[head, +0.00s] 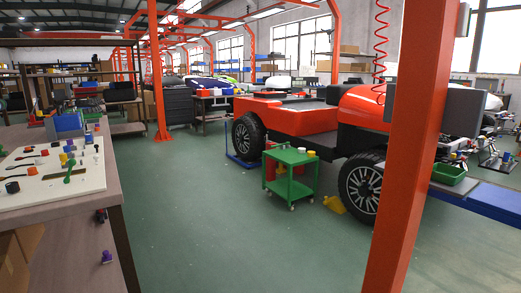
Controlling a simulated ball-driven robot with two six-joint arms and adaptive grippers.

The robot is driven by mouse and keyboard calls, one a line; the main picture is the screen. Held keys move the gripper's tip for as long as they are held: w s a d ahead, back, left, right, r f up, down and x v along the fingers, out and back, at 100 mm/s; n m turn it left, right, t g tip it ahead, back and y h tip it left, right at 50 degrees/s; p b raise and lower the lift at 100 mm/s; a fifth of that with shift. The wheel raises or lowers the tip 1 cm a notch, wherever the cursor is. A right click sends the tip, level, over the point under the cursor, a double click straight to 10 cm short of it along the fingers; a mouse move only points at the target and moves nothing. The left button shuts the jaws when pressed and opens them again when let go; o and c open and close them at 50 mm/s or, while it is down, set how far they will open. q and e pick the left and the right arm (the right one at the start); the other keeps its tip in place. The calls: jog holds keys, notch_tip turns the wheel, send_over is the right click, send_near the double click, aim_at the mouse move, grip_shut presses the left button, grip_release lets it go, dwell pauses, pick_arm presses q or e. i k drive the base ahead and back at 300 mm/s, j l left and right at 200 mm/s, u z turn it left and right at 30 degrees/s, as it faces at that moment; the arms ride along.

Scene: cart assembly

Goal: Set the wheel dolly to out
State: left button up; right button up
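A low blue frame (243,163) stands on the floor by the left wheel of the orange-red vehicle; it looks like the wheel dolly. It is small and far off, and part of it is hidden by the wheel (249,136) and the green cart. I cannot tell which way it is set. Neither of my grippers shows in the head view.
A green wheeled cart (291,159) stands beside the vehicle (290,115). A yellow item (335,204) lies on the floor near the front wheel (361,190). An orange post (412,150) rises at right; a cluttered workbench (111,187) stands at left. Green floor (200,220) between is clear.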

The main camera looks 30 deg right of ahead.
aim_at(249, 132)
jog(key=i+l+z, duration=0.25)
jog(key=i+z, duration=0.15)
jog(key=i, duration=0.55)
jog(key=i+z, duration=0.4)
jog(key=i, duration=0.6)
jog(key=i+j+u, duration=0.2)
jog(key=i, duration=0.45)
jog(key=i+l+u, duration=0.2)
jog(key=i, duration=0.45)
jog(key=i+u, duration=0.15)
jog(key=i, duration=0.5)
jog(key=i+l+u, duration=0.2)
jog(key=i, duration=0.45)
jog(key=i+z, duration=0.15)
jog(key=i, duration=2.3)
